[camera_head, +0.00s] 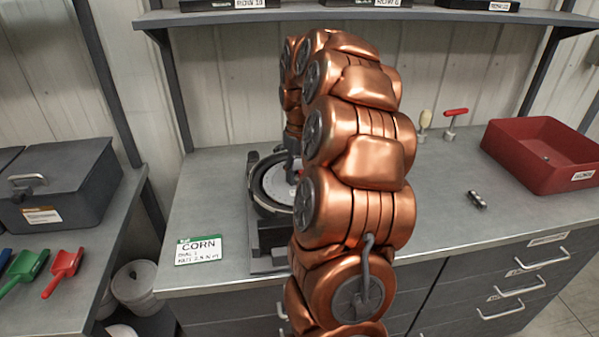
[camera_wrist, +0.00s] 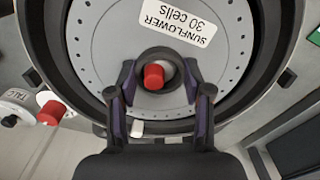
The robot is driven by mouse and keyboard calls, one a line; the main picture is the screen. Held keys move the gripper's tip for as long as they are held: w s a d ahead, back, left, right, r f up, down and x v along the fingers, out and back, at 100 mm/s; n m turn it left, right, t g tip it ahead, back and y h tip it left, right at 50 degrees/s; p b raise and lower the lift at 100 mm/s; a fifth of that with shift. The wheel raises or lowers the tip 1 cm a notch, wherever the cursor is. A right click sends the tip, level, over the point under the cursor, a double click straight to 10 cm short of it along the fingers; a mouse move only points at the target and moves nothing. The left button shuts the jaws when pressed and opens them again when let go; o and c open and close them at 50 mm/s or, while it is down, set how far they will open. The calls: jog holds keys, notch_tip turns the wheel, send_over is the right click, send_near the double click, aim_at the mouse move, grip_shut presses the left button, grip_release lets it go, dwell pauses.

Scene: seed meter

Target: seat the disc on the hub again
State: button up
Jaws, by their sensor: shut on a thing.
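The light grey disc (camera_wrist: 105,55) has small holes near its rim and a label reading "SUNFLOWER 30 cells". It lies within the dark round housing of the seed meter (camera_wrist: 48,72). My gripper (camera_wrist: 160,92) is shut on the disc's dark central collar (camera_wrist: 155,54), one finger on each side. A red-tipped hub (camera_wrist: 154,77) shows inside the collar. I cannot tell whether the disc rests on the hub or hangs just above it. In the head view, the disc (camera_head: 272,184) and meter (camera_head: 257,203) are partly hidden behind my arm.
A "CORN" card (camera_head: 198,250) lies left of the meter. A red bin (camera_head: 545,155) and a small dark metallic item (camera_head: 477,200) are on the right. A white container with a red cap (camera_wrist: 49,112) is beside the meter. The bench front right is mostly clear.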

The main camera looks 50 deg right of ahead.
jog(key=shift+f+b, duration=0.55)
jog(key=shift+b, duration=0.2)
dwell(1.3)
dwell(0.5)
jog(key=o, duration=1.2)
jog(key=c, duration=0.3)
jog(key=shift+c, duration=0.2)
jog(key=shift+c, duration=1.1)
jog(key=shift+o, duration=1.3)
